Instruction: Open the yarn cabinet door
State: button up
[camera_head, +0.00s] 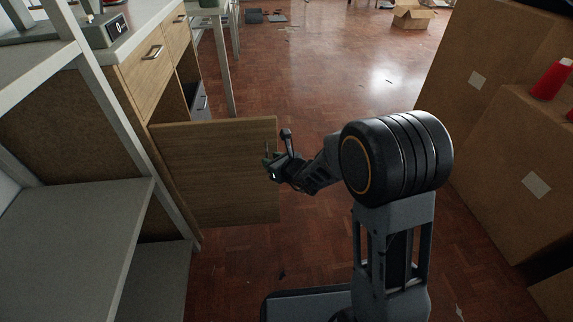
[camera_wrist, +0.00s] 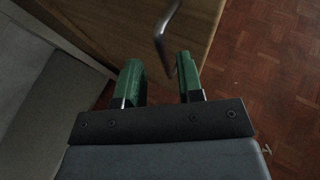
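The yarn cabinet door (camera_head: 215,175) is a wooden panel swung well out from the cabinet (camera_head: 152,72) at the left. Its face and free edge also show in the wrist view (camera_wrist: 125,25). My gripper (camera_head: 269,160) is at the door's free edge. In the wrist view the two green fingers of my gripper (camera_wrist: 158,72) stand apart. The bent metal door handle (camera_wrist: 161,38) reaches down toward the gap, closer to the right finger. I cannot tell whether it touches that finger. The handle is hard to make out in the head view.
Grey shelving (camera_head: 75,235) stands at the near left. A drawer (camera_head: 150,60) with a metal handle sits above the cabinet opening. Large cardboard boxes (camera_head: 500,150) line the right side, with a red spool (camera_head: 551,80) on top. The brown floor (camera_head: 330,70) beyond is mostly clear.

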jog(key=p+v, duration=0.3)
jog(key=v, duration=0.7)
jog(key=shift+s+d, duration=0.15)
jog(key=shift+d, duration=0.05)
jog(key=s+a+r+n+g+y+p, duration=0.1)
jog(key=s+a+r+n+g+p, duration=0.3)
jog(key=r+n+p, duration=0.65)
jog(key=s+d+r+n+g+y+p, duration=0.1)
jog(key=s+r+n+g+p, duration=0.2)
jog(key=s+r+n+p, duration=0.75)
jog(key=d+r+n+h+p, duration=0.4)
jog(key=d+r+p, duration=0.2)
jog(key=r, duration=0.4)
jog(key=s+d+r+n+h+p, duration=0.1)
jog(key=d+r+n+h+p, duration=0.3)
jog(key=d+r+p, duration=0.3)
notch_tip(320, 180, up, 5)
jog(key=shift+f+h+p, duration=0.2)
jog(key=shift+h+p, duration=0.1)
jog(key=shift+h, duration=0.5)
